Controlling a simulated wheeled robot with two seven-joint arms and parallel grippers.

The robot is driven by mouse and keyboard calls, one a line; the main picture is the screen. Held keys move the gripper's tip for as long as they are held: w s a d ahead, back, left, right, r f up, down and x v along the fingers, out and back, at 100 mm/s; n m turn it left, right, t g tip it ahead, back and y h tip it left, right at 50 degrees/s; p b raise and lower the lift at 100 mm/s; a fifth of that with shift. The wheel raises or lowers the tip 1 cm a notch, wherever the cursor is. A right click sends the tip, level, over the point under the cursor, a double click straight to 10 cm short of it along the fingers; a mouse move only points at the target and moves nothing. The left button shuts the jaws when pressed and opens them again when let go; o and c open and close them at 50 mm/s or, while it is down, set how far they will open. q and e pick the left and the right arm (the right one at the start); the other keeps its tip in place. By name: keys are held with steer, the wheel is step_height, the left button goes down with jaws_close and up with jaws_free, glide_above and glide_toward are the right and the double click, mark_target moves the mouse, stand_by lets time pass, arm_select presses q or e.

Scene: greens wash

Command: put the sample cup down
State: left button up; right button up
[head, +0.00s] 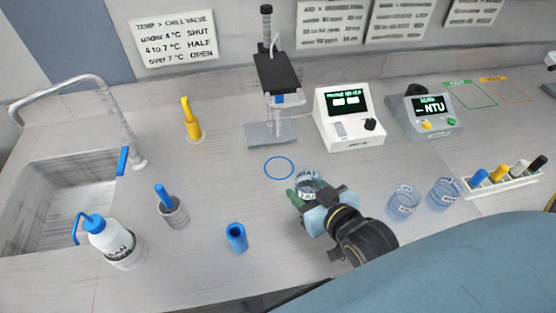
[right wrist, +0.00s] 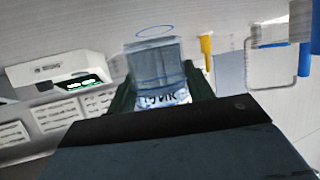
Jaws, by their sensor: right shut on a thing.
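The sample cup (head: 308,184) is a clear cup with a lettered white label. My right gripper (head: 305,192) is shut on it, with green fingers on either side. In the right wrist view the cup (right wrist: 160,72) sits between the fingers, and its label is partly hidden by the gripper body. A blue ring marking (head: 279,168) lies on the bench just left of and beyond the cup; it also shows past the cup in the right wrist view (right wrist: 155,31). I cannot tell whether the cup touches the bench. My left gripper is not in view.
Two more clear cups (head: 403,203) (head: 444,193) stand to the right. A probe stand (head: 270,133) and a white meter (head: 349,117) stand behind the ring. A blue tube (head: 236,237), a wash bottle (head: 110,240) and the sink (head: 70,205) are to the left.

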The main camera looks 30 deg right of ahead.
steer(key=s, duration=0.2)
steer(key=s+d+f+p, duration=0.1)
steer(key=shift+s, duration=0.3)
steer(key=w, duration=1.2)
steer(key=w+a+p, duration=0.1)
steer(key=w, duration=0.5)
steer(key=shift+f, duration=0.1)
steer(key=shift+s+f, duration=0.2)
steer(key=shift+f, duration=0.1)
steer(key=shift+f, duration=0.45)
steer(key=shift+f, duration=0.2)
steer(key=o, duration=1)
steer(key=shift+r, duration=0.1)
